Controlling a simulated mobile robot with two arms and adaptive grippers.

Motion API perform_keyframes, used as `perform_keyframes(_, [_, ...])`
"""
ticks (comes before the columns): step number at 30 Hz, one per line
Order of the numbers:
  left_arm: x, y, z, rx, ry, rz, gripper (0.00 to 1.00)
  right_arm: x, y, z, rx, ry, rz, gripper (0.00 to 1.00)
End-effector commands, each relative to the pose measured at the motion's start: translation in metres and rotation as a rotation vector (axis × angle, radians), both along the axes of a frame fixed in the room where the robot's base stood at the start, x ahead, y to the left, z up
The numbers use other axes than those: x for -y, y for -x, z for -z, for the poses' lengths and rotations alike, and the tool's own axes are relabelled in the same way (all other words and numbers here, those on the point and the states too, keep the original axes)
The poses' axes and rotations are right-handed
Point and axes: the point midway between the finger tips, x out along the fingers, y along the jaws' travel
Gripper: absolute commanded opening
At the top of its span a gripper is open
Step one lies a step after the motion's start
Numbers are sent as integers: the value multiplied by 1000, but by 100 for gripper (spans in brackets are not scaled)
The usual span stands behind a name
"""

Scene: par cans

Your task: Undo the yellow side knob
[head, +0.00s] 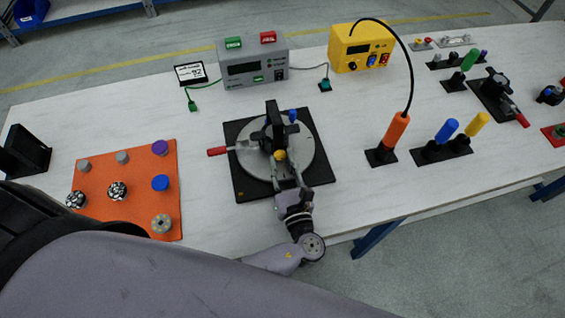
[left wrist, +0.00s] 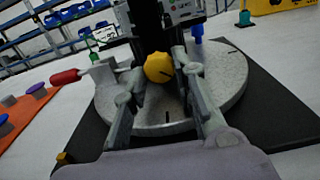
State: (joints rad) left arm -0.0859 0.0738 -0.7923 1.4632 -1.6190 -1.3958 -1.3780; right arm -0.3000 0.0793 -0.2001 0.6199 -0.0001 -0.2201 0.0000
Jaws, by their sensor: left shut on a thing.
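The yellow side knob (head: 279,155) sits on the near side of a black upright post on a round grey turntable (head: 307,150). In the left wrist view the knob (left wrist: 158,67) faces me, with a dark mark on its face. My left gripper (head: 284,166) reaches in from the front edge of the table. Its two fingers stand on either side of the knob and are shut on it; they also show in the left wrist view (left wrist: 158,78). My right gripper is not in view.
An orange mat (head: 135,190) with several knobs lies left. A grey box (head: 252,65) and a yellow box (head: 361,48) stand behind. Screwdrivers with coloured handles (head: 396,130) stand right.

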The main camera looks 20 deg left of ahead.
Motion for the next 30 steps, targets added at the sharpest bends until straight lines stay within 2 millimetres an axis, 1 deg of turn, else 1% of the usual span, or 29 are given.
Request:
perform_keyframes(5, [0, 0, 1, 34, 51, -1, 0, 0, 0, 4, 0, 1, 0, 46])
perform_keyframes(12, [0, 0, 3, 192, 284, -2, 0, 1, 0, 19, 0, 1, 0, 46])
perform_keyframes(16, [1, 0, 2, 256, 377, -3, 0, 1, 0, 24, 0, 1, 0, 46])
perform_keyframes(20, [1, -1, 0, 280, 413, -2, 0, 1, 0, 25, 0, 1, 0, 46])
perform_keyframes(27, [1, -1, -1, 281, 412, -2, 0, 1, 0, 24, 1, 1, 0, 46])
perform_keyframes(28, [1, -1, -1, 281, 412, -2, 26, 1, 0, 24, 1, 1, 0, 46])
perform_keyframes(30, [1, -1, -1, 281, 411, -2, 31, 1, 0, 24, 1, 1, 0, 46])
